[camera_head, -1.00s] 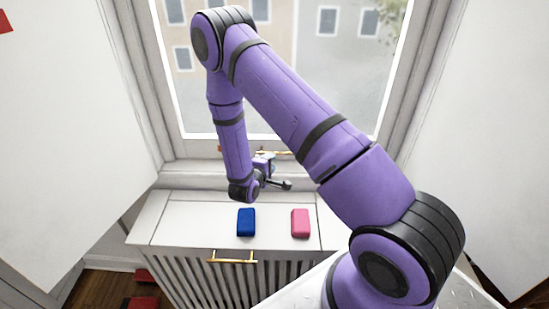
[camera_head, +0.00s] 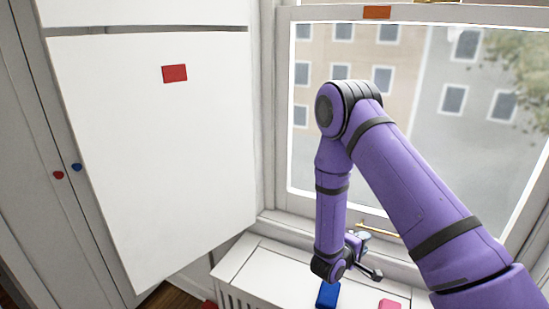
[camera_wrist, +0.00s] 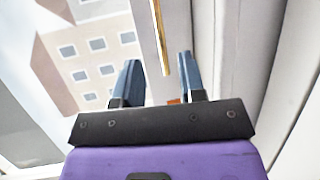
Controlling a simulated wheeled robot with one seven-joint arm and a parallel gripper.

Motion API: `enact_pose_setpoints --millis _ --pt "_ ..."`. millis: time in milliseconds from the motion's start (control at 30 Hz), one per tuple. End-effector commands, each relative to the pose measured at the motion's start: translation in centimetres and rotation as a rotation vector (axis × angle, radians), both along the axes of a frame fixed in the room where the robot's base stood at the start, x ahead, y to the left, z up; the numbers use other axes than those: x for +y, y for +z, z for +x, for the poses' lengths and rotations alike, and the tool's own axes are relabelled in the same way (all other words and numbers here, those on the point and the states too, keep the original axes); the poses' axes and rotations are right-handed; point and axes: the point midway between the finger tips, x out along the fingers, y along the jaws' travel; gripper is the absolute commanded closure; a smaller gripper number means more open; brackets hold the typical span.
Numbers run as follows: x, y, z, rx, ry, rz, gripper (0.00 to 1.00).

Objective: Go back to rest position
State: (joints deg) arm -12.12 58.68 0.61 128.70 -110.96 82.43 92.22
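My gripper (camera_head: 364,258) hangs at the end of my bent purple arm, in front of the window and above the white radiator cover (camera_head: 262,268). In the wrist view, the two dark blue fingers of my gripper (camera_wrist: 158,78) stand apart with nothing between them. A blue block (camera_head: 327,295) and a pink block (camera_head: 389,304) lie on the cover below, apart from my gripper. The pink block is cut off by the picture's lower edge.
The window (camera_head: 400,70) is behind my arm, with a brass handle (camera_wrist: 160,38) on its frame. A large white panel (camera_head: 160,150) with a red patch (camera_head: 174,73) stands at left.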

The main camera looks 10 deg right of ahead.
Motion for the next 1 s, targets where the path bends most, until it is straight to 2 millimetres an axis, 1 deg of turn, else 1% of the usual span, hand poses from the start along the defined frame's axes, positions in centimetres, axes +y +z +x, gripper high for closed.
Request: enact_pose_setpoints --millis 133,233,400,467,500,700,1000 --pt "-0.8 3.2 0.0 -0.002 -0.07 -0.008 0.63" --pt "-1.6 6.3 -0.4 0.003 -0.147 -0.007 0.63" --pt "-2.9 11.3 -1.9 0.021 -0.281 0.016 0.63" --pt "-3.2 12.9 -2.5 0.03 -0.326 0.031 0.63" --pt "-3.5 14.0 -3.0 0.034 -0.354 0.044 0.63" --pt "-4.3 18.8 -5.7 0.061 -0.486 0.126 0.63" --pt "-4.4 24.7 -10.4 0.099 -0.629 0.313 0.63"
